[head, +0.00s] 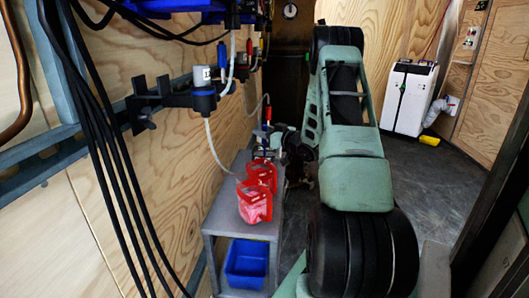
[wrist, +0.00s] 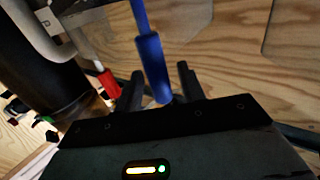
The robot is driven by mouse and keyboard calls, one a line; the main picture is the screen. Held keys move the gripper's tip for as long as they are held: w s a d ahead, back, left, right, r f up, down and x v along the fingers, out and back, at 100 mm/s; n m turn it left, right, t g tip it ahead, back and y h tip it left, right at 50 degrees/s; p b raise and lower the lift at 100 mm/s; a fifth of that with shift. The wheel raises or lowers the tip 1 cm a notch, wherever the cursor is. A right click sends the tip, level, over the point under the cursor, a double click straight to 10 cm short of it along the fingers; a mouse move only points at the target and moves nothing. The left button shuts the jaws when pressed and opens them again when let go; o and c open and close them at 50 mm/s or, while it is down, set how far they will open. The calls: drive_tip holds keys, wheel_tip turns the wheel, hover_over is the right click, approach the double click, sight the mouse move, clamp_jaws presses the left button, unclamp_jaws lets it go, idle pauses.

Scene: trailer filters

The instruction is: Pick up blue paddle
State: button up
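The blue paddle (wrist: 153,60) is a long blue handle hanging down into the middle of the wrist view. Its rounded lower end lies between the two dark fingers of my gripper (wrist: 160,72). The fingers are apart, with a narrow gap showing on each side of the handle, so my gripper looks open around it. A red handle (wrist: 107,83) shows left of the fingers in the wrist view. In the head view, my green arm reaches away from me, and its gripper end is too hidden to make out. A blue handle (head: 221,53) shows by the near wall filter; I cannot tell whether it is the same paddle.
Red containers (head: 254,205) stand on a grey bench (head: 225,212) left of my arm, with a blue bin (head: 246,262) below. Black cables (head: 105,140) hang at the left. A white unit (head: 408,97) stands at the back right, with clear floor (head: 445,185) before it.

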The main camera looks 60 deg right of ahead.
clamp_jaws()
drive_tip(key=shift+r, duration=0.1)
